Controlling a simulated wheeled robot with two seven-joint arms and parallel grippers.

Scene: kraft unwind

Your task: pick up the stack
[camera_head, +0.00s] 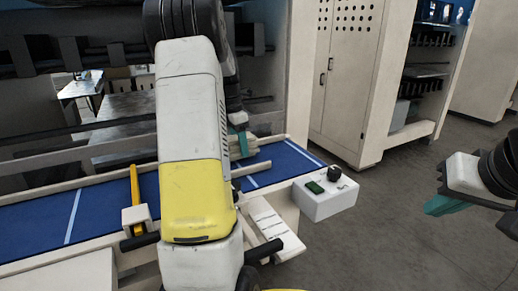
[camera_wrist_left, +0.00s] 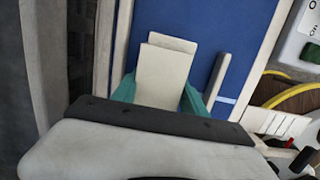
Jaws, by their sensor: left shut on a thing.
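The stack (camera_wrist_left: 163,78) is a pale cream block of flat pieces, seen in the left wrist view between the two teal fingers of my left gripper (camera_wrist_left: 159,92). The gripper is shut on it, with a finger against each side. In the head view my left gripper (camera_head: 240,142) is low over the far part of the blue belt, and my own arm hides much of the area around it. I cannot tell whether the stack touches the belt. My right gripper (camera_head: 443,205) hangs at the right over bare floor, away from the stack; its finger gap does not show.
The blue belt (camera_head: 95,208) has pale side rails and white cross lines. A yellow post (camera_head: 135,190) stands on its near side. A white control box (camera_head: 325,197) with a green patch and black knob sits right of the belt. Tall pale cabinets (camera_head: 345,75) stand behind. The floor at right is clear.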

